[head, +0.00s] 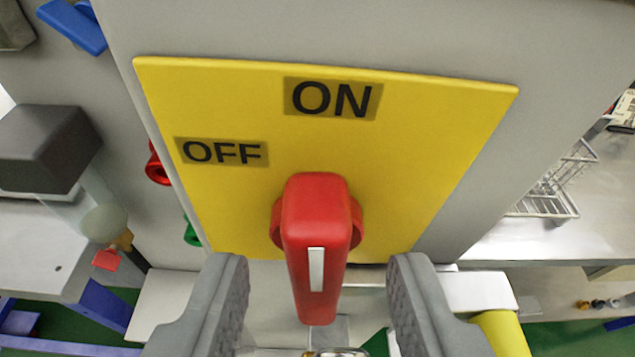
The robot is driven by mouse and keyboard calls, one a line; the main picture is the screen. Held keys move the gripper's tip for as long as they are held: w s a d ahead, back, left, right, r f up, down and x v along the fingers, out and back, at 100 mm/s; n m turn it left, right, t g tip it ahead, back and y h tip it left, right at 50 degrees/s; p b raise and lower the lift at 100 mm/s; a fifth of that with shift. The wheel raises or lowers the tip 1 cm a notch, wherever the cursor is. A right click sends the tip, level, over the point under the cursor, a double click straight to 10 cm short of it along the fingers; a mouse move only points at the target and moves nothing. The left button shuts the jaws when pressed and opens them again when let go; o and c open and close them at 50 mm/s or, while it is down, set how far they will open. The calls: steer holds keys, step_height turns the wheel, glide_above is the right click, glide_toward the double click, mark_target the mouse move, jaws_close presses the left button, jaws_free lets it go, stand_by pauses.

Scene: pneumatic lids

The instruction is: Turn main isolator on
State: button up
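The main isolator is a red handle (317,225) with a white stripe, mounted on a yellow plate (430,130). The plate carries an ON label (332,99) at top centre and an OFF label (221,152) at upper left. The handle's long side runs up and down in the picture, roughly in line with the ON label. My gripper (317,265) is open, with one grey finger on each side of the handle's lower part. Gaps show between the handle and both fingers, so it is not gripped.
The yellow plate sits on a grey cabinet (430,35). A red knob (157,166) and a green one (191,232) stick out at its left side. A wire rack (552,187) stands on a bench at right. A dark grey box (45,148) is at far left.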

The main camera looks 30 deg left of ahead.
mark_target(325, 278)
steer(key=shift+x, duration=1.65)
steer(key=c, duration=0.6)
steer(key=shift+d+m, duration=0.1)
steer(key=shift+m, duration=0.3)
steer(key=o, duration=0.6)
steer(key=shift+r, duration=0.1)
